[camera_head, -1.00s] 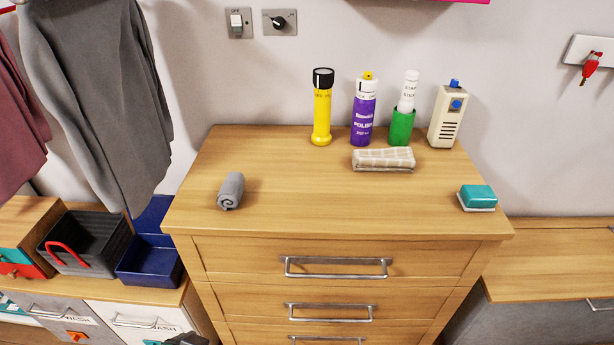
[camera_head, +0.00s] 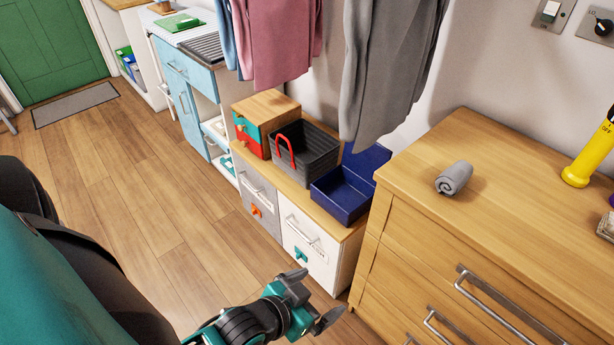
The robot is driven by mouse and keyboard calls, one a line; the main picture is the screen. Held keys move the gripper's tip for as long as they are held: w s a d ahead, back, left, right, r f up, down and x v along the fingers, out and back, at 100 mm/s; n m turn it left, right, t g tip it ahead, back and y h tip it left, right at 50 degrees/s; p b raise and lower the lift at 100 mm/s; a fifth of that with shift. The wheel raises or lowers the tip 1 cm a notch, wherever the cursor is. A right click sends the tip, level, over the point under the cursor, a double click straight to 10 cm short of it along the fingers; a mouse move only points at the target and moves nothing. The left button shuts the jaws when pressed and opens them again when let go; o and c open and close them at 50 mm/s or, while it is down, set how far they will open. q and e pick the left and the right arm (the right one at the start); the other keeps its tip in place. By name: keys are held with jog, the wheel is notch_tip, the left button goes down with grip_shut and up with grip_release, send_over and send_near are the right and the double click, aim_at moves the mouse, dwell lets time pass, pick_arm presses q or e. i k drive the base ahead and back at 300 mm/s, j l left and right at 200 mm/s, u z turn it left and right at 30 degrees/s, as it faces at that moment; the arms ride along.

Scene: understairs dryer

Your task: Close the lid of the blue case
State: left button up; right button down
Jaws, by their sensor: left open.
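The blue case (camera_head: 341,196) stands on the low wooden-topped cabinet, between a dark grey basket and the tall chest of drawers. Its lid (camera_head: 367,162) is open and tilted up at the back, toward the wall. The inside that I can see looks empty. My left gripper (camera_head: 322,296) is at the bottom middle of the head view, lower in the picture than the case and apart from it. Its jaws are open with nothing between them. My right gripper is not in view.
The dark grey basket (camera_head: 313,150) with a red handle sits left of the case. Grey clothing (camera_head: 391,75) hangs above and behind it. The chest of drawers (camera_head: 450,224) rises close on its right, with a rolled grey cloth (camera_head: 454,178) on top. Open wooden floor (camera_head: 150,225) lies left.

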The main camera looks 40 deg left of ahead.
aim_at(363, 164)
jog(key=u, duration=0.85)
jog(key=i+j+z, duration=0.1)
jog(key=z, duration=1.25)
jog(key=j+z, duration=0.4)
jog(key=k+j+z, duration=0.15)
jog(key=j+z, duration=0.25)
jog(key=k+j+z, duration=0.2)
jog(key=j, duration=0.2)
jog(key=k+j+z, duration=0.2)
jog(key=j, duration=0.25)
jog(key=i, duration=0.05)
